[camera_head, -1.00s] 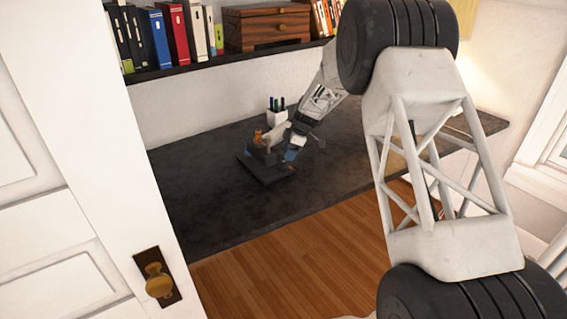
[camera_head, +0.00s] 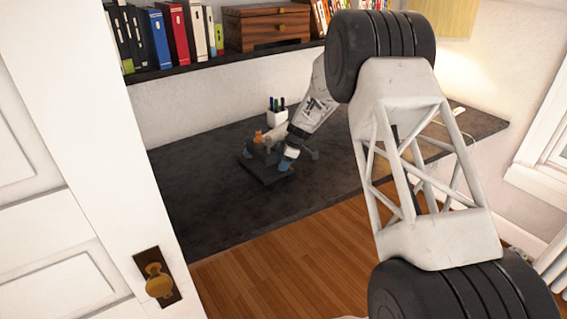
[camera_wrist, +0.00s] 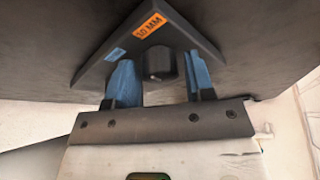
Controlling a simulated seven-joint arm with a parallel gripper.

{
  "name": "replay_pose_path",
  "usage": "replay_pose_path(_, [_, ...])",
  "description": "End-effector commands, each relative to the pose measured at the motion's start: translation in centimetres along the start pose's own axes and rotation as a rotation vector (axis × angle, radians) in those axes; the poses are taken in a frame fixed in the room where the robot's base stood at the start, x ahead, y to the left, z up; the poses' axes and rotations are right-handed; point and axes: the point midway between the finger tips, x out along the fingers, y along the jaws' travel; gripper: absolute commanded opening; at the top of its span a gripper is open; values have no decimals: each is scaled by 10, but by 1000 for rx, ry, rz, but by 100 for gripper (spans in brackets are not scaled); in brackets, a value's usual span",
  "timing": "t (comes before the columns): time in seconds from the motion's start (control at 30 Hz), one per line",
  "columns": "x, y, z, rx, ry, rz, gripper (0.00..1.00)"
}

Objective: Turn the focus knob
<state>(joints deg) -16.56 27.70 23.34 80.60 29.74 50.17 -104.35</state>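The focus knob (camera_wrist: 159,63) is a dark round knob on a dark grey wedge-shaped base (camera_wrist: 184,36) with an orange "50 MM" label (camera_wrist: 149,25) in the wrist view. My gripper (camera_wrist: 158,75) has two blue fingers, spread apart on either side of the knob. A gap shows between each finger and the knob, so it is not gripped. In the head view the base (camera_head: 262,176) stands on the dark desk, with a grey and orange device (camera_head: 268,140) on it. My gripper (camera_head: 285,163) reaches its right side there; the knob is hidden.
A white pen cup (camera_head: 277,118) stands behind the device on the dark desk (camera_head: 205,205). A shelf with books (camera_head: 180,35) and a wooden drawer box (camera_head: 262,28) runs above. A white door (camera_head: 85,150) with a brass knob is at the left.

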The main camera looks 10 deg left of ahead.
Motion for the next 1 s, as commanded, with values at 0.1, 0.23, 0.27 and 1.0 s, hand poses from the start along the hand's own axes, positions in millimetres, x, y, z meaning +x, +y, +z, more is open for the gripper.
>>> replay_pose_path(0.1, [0, 0, 0, 0, 0, 0, 30])
replay_pose_path(0.23, [0, 0, 0, 0, 0, 0, 12])
replay_pose_path(0.27, [0, 0, 0, 0, 0, 0, 12])
replay_pose_path(1.0, [0, -1, 0, 361, 0, 151, 12])
